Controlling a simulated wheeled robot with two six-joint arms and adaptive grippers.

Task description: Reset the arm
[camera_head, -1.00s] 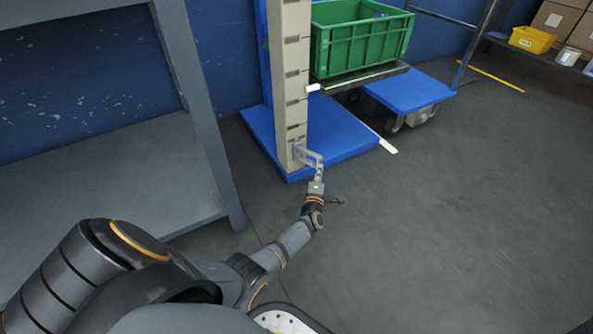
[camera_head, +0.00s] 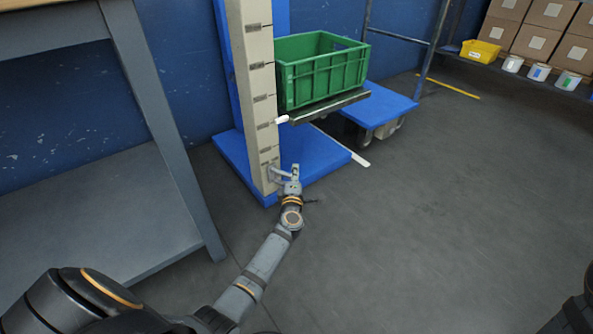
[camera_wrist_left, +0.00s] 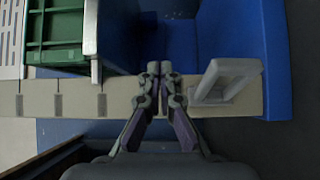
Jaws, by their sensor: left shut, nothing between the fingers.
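My left gripper (camera_wrist_left: 160,72) is shut and empty in the left wrist view, its fingertips in front of the pale post (camera_wrist_left: 120,98). A light grey handle (camera_wrist_left: 228,80) stands out from the post just right of the fingers, apart from them. In the head view my left arm reaches forward, and the gripper (camera_head: 293,172) is low by the foot of the post (camera_head: 252,90), overlapping the handle, which is partly hidden. My right gripper is not in view.
A green crate (camera_head: 322,72) sits on a dark platform (camera_head: 335,104) beside the post. The post stands on a blue base (camera_head: 232,158). A blue cart (camera_head: 385,106) is behind. A grey table frame (camera_head: 160,130) is at left. Open floor lies at right.

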